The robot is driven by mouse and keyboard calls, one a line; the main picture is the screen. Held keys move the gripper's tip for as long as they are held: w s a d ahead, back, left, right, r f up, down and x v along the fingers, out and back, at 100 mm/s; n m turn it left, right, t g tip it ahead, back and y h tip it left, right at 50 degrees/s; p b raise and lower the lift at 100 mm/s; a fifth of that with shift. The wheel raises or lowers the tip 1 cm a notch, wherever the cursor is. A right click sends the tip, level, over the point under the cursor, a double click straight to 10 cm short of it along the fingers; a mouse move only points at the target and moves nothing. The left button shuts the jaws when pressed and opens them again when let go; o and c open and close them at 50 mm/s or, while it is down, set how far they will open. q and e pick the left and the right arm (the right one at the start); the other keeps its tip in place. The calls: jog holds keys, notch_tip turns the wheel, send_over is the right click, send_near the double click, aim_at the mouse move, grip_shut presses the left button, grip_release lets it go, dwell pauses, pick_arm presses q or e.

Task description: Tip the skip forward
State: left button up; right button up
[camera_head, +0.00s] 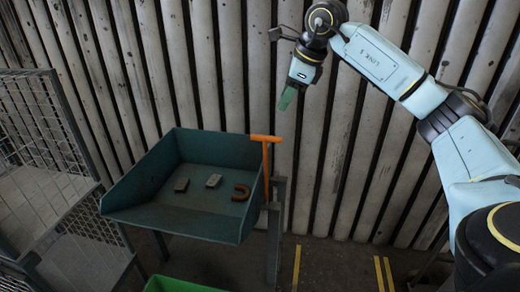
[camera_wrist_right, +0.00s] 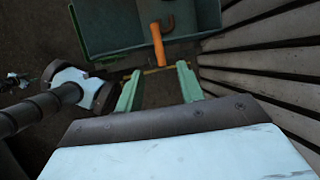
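The skip (camera_head: 160,165) is a dark teal open tray on a stand in the head view, and part of it shows at the top of the wrist view (camera_wrist_right: 120,40). Two small grey blocks (camera_head: 181,184) (camera_head: 213,181) and a brown U-shaped piece (camera_head: 241,192) lie on its floor. An orange T-shaped handle (camera_head: 266,139) stands upright at its right side; it also shows in the wrist view (camera_wrist_right: 158,45). My right gripper (camera_head: 287,98) is above the handle and apart from it. Its green fingers (camera_wrist_right: 158,84) are spread, with nothing between them. My left gripper is not visible.
A wire mesh cage rack (camera_head: 45,120) stands at the left. A green bin edge (camera_head: 178,286) shows below the skip. A ribbed wall (camera_head: 220,60) runs close behind. Yellow lines (camera_head: 296,268) mark the open floor right of the stand.

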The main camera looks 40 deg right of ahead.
aim_at(269, 137)
jog(key=b+x, duration=0.1)
jog(key=x, duration=0.4)
jog(key=b+x, duration=0.1)
jog(key=x, duration=0.4)
jog(key=s+b+x, duration=0.1)
jog(key=b+x, duration=0.1)
jog(key=x, duration=0.4)
jog(key=shift+d+f, duration=0.1)
jog(key=shift+f, duration=0.25)
jog(key=shift+w+f, duration=0.25)
jog(key=shift+f, duration=0.05)
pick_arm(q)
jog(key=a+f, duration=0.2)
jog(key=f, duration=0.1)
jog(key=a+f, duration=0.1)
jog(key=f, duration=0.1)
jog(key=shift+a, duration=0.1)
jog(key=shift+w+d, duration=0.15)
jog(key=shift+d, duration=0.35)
pick_arm(e)
grip_shut()
